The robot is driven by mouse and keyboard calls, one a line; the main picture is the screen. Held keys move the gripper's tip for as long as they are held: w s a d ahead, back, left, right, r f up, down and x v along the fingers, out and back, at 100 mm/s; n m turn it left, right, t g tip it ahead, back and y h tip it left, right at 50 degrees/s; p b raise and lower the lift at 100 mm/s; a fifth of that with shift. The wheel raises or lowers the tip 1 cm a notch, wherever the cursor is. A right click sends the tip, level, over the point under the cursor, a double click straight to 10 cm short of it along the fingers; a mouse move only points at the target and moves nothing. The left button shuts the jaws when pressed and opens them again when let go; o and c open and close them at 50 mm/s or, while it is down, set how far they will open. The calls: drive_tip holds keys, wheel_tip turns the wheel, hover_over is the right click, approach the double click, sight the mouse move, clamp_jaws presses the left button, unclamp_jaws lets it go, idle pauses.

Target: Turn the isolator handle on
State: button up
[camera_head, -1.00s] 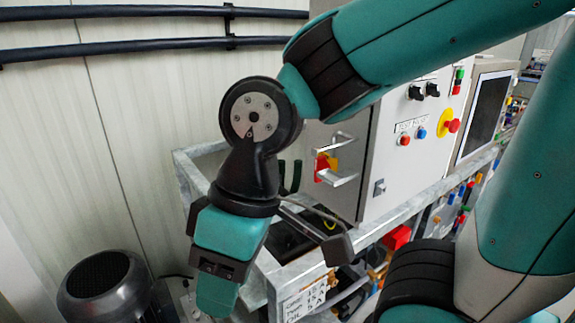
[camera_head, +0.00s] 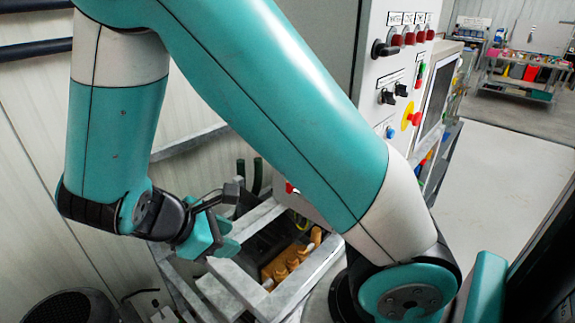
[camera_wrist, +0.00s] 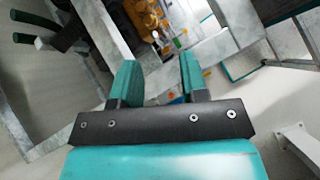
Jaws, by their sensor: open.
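My gripper (camera_head: 222,240) hangs low at the left of the cabinet in the head view, beside the grey metal frame. In the wrist view its two teal fingers (camera_wrist: 158,68) stand apart with nothing between them. A black rotary handle (camera_head: 384,48) sits high on the front panel of the grey cabinet (camera_head: 371,78), well above and to the right of my gripper. I cannot tell whether it is the isolator handle. The red and yellow handle on the cabinet's side is mostly hidden behind my arm; only a small red part (camera_head: 290,188) shows. No handle shows clearly in the wrist view.
The galvanised frame (camera_head: 245,285) surrounds brass-coloured fittings (camera_head: 290,260) close to my gripper. Red lamps (camera_head: 408,38), black knobs (camera_head: 387,96) and a red-yellow stop button (camera_head: 412,118) are on the panel.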

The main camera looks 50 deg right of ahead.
drive_tip(key=d+n+h+p, duration=0.1)
drive_tip(key=d+h+p, duration=0.2)
drive_tip(key=d, duration=0.3)
drive_tip(key=d+r+n+t+h+p, duration=0.1)
drive_tip(key=d+n+h+p, duration=0.1)
drive_tip(key=d, duration=0.4)
drive_tip(key=d+r+n+h+p, duration=0.1)
drive_tip(key=d+n+h+p, duration=0.1)
drive_tip(key=d+h+p, duration=0.2)
drive_tip(key=shift+d+r+h, duration=0.15)
drive_tip(key=shift+d+h, duration=0.1)
drive_tip(key=shift+d, duration=0.4)
drive_tip(key=shift+d+r+h, duration=0.1)
drive_tip(key=shift+d+h, duration=0.15)
drive_tip(key=shift+d, duration=0.4)
clamp_jaws()
